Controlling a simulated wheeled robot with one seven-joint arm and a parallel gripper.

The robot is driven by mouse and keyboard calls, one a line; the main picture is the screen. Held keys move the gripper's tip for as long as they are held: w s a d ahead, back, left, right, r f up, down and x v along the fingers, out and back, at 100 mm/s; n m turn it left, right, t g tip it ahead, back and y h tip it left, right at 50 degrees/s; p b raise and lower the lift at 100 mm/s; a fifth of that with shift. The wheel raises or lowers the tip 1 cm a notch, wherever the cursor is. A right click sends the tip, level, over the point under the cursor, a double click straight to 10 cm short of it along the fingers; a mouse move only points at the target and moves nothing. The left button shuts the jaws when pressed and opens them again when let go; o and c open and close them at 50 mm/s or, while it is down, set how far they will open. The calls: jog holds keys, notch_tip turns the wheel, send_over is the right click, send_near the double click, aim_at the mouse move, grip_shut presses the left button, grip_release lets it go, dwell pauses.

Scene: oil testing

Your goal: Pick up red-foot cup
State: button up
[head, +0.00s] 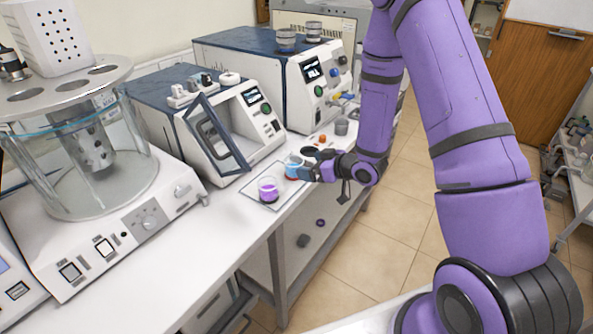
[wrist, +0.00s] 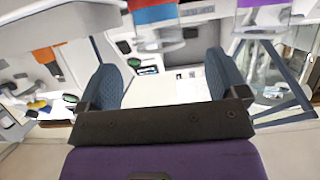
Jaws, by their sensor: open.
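The red-foot cup (head: 293,167) is a clear cup with a blue band above a red base, standing near the bench's front edge. In the upside-down wrist view, the red-foot cup (wrist: 153,16) shows at the top edge, partly cut off. My gripper (head: 308,173) is close to the cup's right side in the head view; the fingertips are hard to make out there. In the wrist view my gripper (wrist: 160,82) has its two fingers wide apart, with no cup between them.
A purple-bottomed cup (head: 268,190) stands close by on the left, on a clear mat (head: 250,193). Behind is an instrument with an open door (head: 217,133). A grey cup (head: 341,127) and small orange piece (head: 322,139) stand farther back. The bench edge is just in front.

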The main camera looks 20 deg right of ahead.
aim_at(301, 165)
jog(key=shift+x, duration=3.75)
jog(key=shift+d+f, duration=0.1)
jog(key=c, duration=1)
